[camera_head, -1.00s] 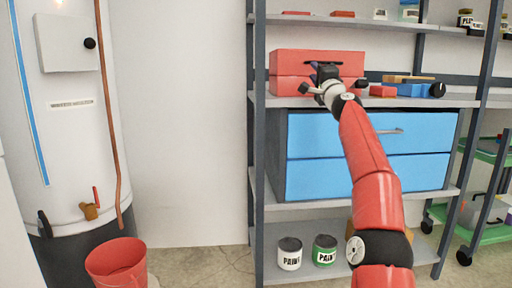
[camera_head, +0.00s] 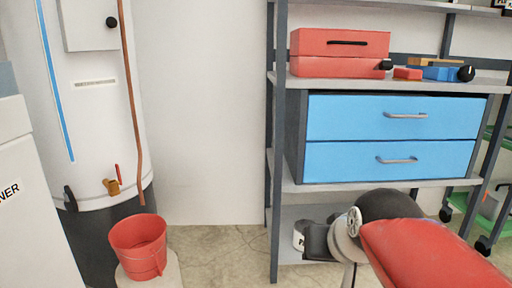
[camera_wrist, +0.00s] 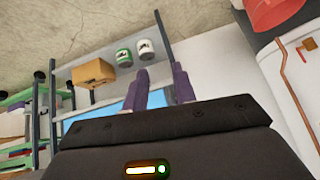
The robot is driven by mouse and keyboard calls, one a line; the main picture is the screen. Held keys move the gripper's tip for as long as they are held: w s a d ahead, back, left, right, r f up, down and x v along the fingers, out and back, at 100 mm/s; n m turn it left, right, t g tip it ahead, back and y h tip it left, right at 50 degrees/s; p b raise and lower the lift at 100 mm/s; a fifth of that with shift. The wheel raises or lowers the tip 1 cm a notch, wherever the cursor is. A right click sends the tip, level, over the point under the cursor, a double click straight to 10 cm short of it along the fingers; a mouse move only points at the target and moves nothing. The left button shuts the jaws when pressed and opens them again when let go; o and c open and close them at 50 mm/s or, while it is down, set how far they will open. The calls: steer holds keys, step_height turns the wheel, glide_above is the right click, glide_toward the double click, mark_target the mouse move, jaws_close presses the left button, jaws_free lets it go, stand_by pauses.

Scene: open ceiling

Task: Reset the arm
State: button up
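My arm is folded low at the right of the head view, its red link and dark joint in front of the shelf's lower part. My gripper (camera_wrist: 161,74) shows in the wrist view as two dark purple fingers with a gap between them and nothing held. In the head view its fingers cannot be made out; only dark and grey parts of my wrist show near the lower shelf. The wrist view is upside down and looks towards the shelving.
A metal shelf unit (camera_head: 277,150) holds a red toolbox (camera_head: 340,66) and blue drawers (camera_head: 390,118). Paint cans (camera_wrist: 124,57) and a cardboard box (camera_wrist: 92,73) stand on its bottom shelf. A red bucket (camera_head: 138,246) stands by the water heater (camera_head: 95,130). Floor between is clear.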

steer(key=s+d+f+g, duration=0.2)
steer(key=s+d+f, duration=0.1)
steer(key=s+f, duration=0.55)
step_height(320, 180, up, 13)
steer(key=s+h+p, duration=0.1)
steer(key=p, duration=1.2)
steer(key=shift+s+n+p, duration=0.15)
steer(key=shift+n+p, duration=0.15)
steer(key=shift+d, duration=0.1)
steer(key=shift+c, duration=0.5)
